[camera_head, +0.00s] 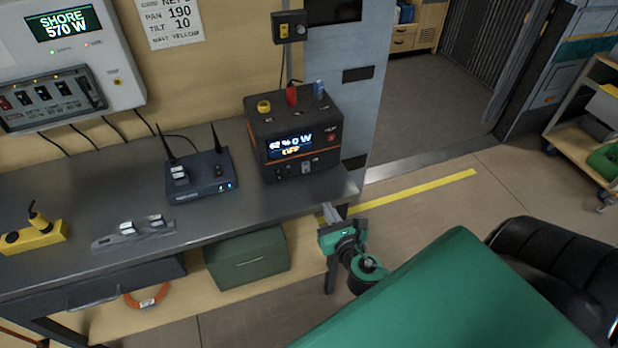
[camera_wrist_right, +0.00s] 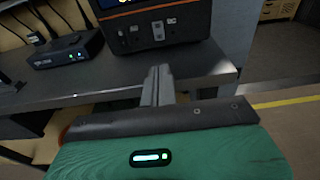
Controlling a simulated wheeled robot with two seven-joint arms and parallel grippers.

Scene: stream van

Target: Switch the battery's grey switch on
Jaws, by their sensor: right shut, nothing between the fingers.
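The battery (camera_head: 300,135) is a dark box with an orange stripe at the right end of the grey bench. Its lit display (camera_head: 290,147) shows a blue reading with a yellow word below that looks like OFF. The grey switch (camera_head: 307,168) is low on its front face and also shows in the right wrist view (camera_wrist_right: 158,31). My right gripper (camera_head: 328,212) is at the bench's front edge, below and in front of the battery, apart from it. In the right wrist view its fingers (camera_wrist_right: 158,75) are shut and empty, pointing towards the switch. My left gripper is out of view.
A router (camera_head: 205,178) with two antennas stands left of the battery. A grey power strip (camera_head: 133,232) and a yellow box (camera_head: 35,235) lie further left. A green case (camera_head: 245,258) sits below the bench (camera_head: 90,195). The floor to the right has a yellow line (camera_head: 420,192).

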